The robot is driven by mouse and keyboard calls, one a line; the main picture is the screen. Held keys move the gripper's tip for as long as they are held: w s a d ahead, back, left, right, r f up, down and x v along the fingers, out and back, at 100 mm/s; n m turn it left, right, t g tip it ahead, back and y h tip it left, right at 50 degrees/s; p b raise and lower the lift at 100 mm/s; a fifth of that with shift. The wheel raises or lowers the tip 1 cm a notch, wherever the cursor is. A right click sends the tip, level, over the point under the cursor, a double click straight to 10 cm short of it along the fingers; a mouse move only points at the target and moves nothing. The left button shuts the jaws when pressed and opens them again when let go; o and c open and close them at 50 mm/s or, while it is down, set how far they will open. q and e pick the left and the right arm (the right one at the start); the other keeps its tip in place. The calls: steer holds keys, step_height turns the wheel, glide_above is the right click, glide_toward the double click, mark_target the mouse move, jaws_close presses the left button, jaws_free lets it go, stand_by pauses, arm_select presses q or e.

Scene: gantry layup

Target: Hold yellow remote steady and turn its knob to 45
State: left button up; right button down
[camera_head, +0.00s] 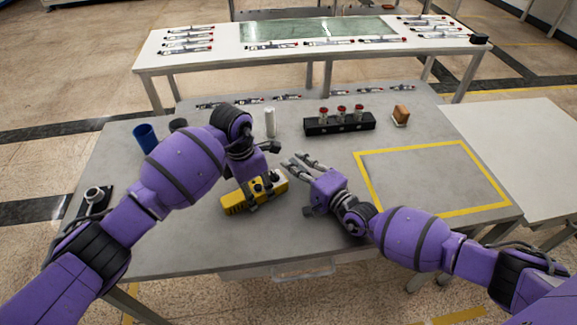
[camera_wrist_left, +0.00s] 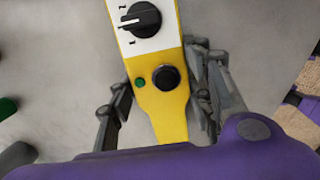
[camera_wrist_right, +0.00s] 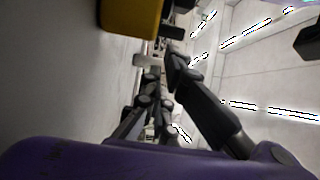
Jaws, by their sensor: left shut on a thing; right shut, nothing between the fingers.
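The yellow remote (camera_head: 235,203) is at the front middle of the grey table. My left gripper (camera_head: 262,193) is shut on it, with fingers on both sides of its body. The left wrist view shows the remote's yellow face (camera_wrist_left: 160,125), its black knob (camera_wrist_left: 140,19) with a white pointer line on a white panel, a small green button (camera_wrist_left: 140,82) and a round black button (camera_wrist_left: 165,77). The panel marks are too small to read surely. My right gripper (camera_head: 300,162) is shut and empty, to the right of the remote and apart from it. The remote's end (camera_wrist_right: 130,15) shows in the right wrist view.
A black rack (camera_head: 340,125) with red-topped vials, a white cylinder (camera_head: 270,121) and a brown block (camera_head: 401,115) stand behind. A blue cup (camera_head: 146,137) is at the left. The yellow-taped area (camera_head: 363,170) at the right is clear. A second table (camera_head: 190,62) with several syringe-like items is beyond.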

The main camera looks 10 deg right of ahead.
steer(key=s+d, duration=0.1)
steer(key=d, duration=0.2)
steer(key=s+d, duration=0.1)
steer(key=d, duration=0.3)
steer(key=s+d, duration=0.1)
steer(key=d, duration=0.2)
steer(key=shift+s+d, duration=0.2)
steer(key=shift+s, duration=0.2)
arm_select(q)
steer(key=o, duration=1.5)
steer(key=shift+r, duration=0.1)
